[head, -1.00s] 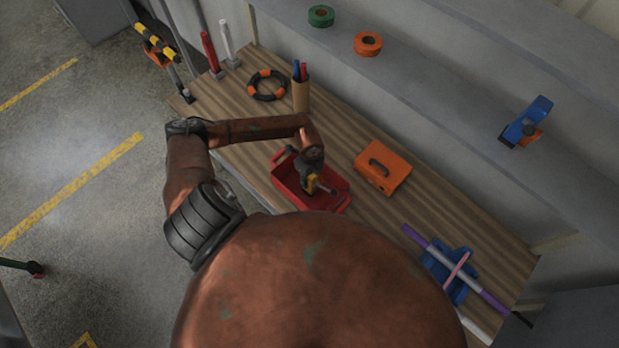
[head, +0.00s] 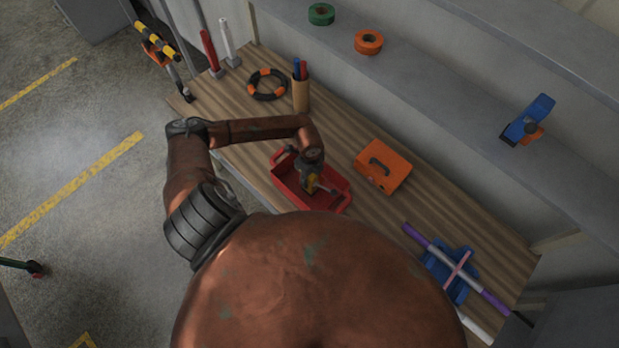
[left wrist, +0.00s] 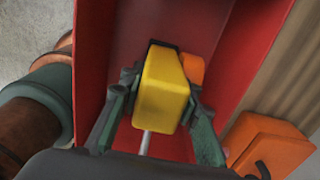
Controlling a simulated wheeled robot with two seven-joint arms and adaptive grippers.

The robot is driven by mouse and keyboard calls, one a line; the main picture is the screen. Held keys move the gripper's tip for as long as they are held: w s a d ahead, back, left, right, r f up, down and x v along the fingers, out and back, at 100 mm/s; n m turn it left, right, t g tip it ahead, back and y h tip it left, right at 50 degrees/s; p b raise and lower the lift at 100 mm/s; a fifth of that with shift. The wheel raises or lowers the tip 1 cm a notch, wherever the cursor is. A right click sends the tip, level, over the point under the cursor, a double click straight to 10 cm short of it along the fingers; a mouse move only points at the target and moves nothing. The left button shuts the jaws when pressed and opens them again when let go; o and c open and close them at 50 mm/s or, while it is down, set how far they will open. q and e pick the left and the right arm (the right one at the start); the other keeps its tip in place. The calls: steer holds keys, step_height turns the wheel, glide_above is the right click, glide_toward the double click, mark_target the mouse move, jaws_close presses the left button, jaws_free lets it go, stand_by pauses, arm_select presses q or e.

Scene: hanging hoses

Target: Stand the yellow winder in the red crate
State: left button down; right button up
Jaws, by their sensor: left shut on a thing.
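The red crate (head: 333,202) stands on the wooden bench. My left gripper (head: 312,180) points down over the crate, its fingers on either side of the yellow winder (head: 313,186). In the left wrist view the yellow winder (left wrist: 163,88) is clasped between the green-grey fingers of my left gripper (left wrist: 160,98), with the red crate's walls (left wrist: 240,60) around it. A pale rod extends from the winder, and an orange part shows behind it. Whether the winder's lower end touches the crate floor is hidden. My right gripper is out of view.
An orange toolbox (head: 384,168) stands close right of the crate. A black-and-orange ring (head: 267,84) and a cup with pens (head: 300,94) lie behind. A blue holder (head: 447,275) with a purple-white bar is at the right. The bench between is clear.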

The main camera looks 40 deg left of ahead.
arm_select(q)
steer(key=c, duration=1.4)
jaws_free()
steer(key=shift+r, duration=0.1)
step_height(320, 180, up, 12)
steer(key=shift+f, duration=0.1)
